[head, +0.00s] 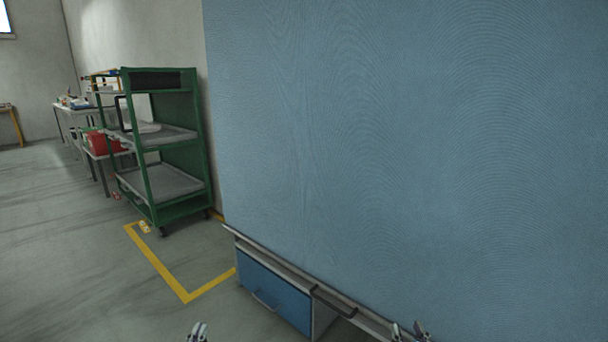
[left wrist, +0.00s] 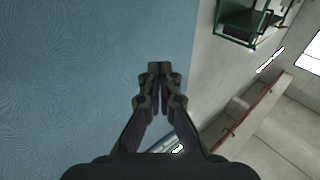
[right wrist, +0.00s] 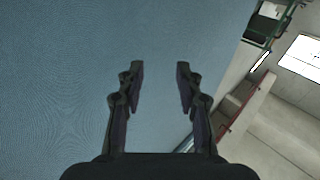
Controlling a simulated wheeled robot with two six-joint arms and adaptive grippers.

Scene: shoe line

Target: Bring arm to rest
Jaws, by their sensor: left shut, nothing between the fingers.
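My left gripper (head: 197,332) shows at the bottom edge of the head view, over the floor left of the blue cabinet. In the left wrist view its fingers (left wrist: 158,72) meet, and nothing shows between them. My right gripper (head: 411,331) is at the bottom edge of the head view, in front of the large blue panel. In the right wrist view its fingers (right wrist: 160,75) stand apart with nothing between them. Most of both arms is out of the head view.
A large blue panel (head: 400,130) fills the right of the head view. Below it is a bench edge with a blue drawer cabinet (head: 273,293). A green shelf cart (head: 150,150) stands at the left, beside a yellow floor line (head: 160,268). Grey floor (head: 60,250) is clear at left.

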